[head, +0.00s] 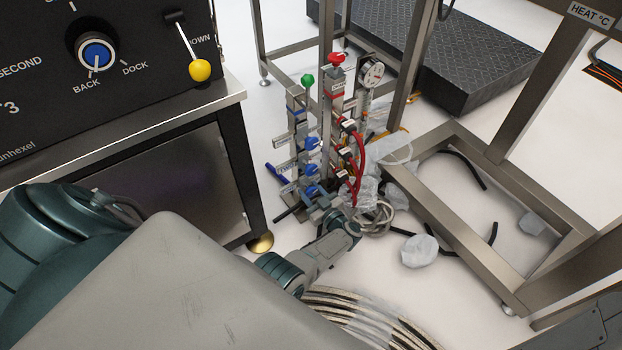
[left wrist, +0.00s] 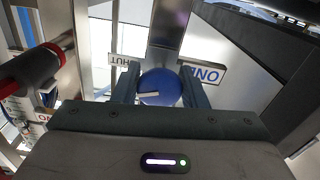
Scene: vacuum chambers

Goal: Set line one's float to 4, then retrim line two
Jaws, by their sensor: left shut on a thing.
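The left column carries a green knob (head: 308,80) on top and several blue knobs (head: 312,143) below. The other column (head: 336,88) has a red knob (head: 336,58) on top and red hoses. My left gripper (head: 334,216) is low at the columns' base. In the left wrist view its fingers are shut on a round blue knob (left wrist: 160,82) with a white pointer mark. Partly readable labels (left wrist: 203,75) flank that knob. The float reading cannot be made out. My right gripper is not in view.
A black control cabinet (head: 110,70) fills the left. Steel frame legs (head: 540,85), coiled hose (head: 365,315) and crumpled pale pieces (head: 419,250) surround the columns. A red-and-black part (left wrist: 35,70) is close at left in the wrist view.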

